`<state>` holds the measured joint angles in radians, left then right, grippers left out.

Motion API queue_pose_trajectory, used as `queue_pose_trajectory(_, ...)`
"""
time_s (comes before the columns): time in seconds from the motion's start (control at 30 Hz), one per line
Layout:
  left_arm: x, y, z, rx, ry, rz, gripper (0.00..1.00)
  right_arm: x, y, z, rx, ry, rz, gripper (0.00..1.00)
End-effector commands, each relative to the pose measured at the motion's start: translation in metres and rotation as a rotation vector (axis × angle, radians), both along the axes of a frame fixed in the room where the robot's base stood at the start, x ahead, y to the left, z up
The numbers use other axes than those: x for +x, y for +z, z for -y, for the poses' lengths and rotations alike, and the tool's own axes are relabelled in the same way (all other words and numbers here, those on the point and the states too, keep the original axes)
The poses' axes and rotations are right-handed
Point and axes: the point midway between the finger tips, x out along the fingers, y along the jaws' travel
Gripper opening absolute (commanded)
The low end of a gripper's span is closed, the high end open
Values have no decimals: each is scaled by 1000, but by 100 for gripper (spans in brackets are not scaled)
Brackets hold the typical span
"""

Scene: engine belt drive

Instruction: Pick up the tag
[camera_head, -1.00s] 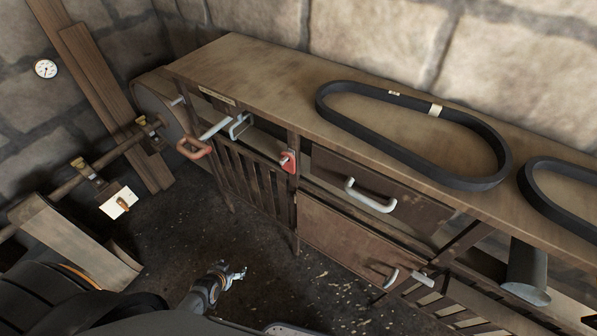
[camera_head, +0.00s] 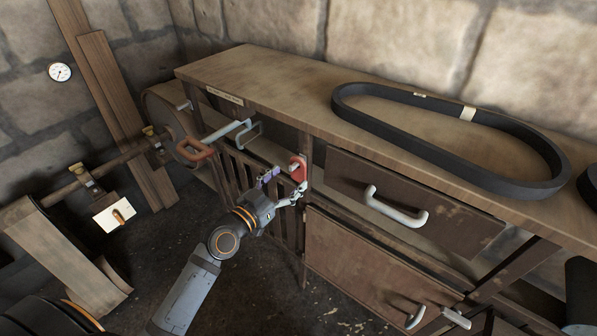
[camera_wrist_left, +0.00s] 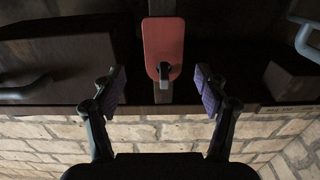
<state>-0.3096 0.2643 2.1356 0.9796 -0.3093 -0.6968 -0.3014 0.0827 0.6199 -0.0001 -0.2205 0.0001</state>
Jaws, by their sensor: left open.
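The red tag (camera_head: 298,168) hangs on the front post of the wooden workbench in the head view. In the left wrist view the tag (camera_wrist_left: 163,42) is a red plate with rounded corners, with a dark and grey piece at its narrow end. My left gripper (camera_head: 282,186) is in front of the bench, close to the tag. In the left wrist view the left gripper (camera_wrist_left: 160,88) is open, with its two purple-padded fingers on either side of the tag's line and a gap to each side. It is not touching the tag. My right gripper is not in view.
The workbench (camera_head: 262,68) carries a black belt (camera_head: 400,140) on top. A drawer handle (camera_head: 396,208) juts out right of the tag. A lever with a brown grip (camera_head: 194,150) and a grey handle (camera_head: 248,135) stick out to the left. Floor in front is open.

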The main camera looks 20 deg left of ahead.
Motion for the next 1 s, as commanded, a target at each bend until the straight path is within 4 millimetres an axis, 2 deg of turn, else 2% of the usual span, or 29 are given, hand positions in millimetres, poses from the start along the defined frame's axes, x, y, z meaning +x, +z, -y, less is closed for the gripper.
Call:
queue_pose_trajectory(0.23, 12, 2, 4, -1, -1, 1, 74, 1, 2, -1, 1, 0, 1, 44)
queue_pose_trajectory(0.5, 53, 3, 14, -3, -1, -1, 74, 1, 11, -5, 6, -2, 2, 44)
queue_pose_trajectory(0.77, 57, 1, 16, 0, -2, -1, 74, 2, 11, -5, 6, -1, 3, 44)
queue_pose_trajectory(1.0, 57, 1, 16, 0, -2, -1, 44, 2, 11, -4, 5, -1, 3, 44)
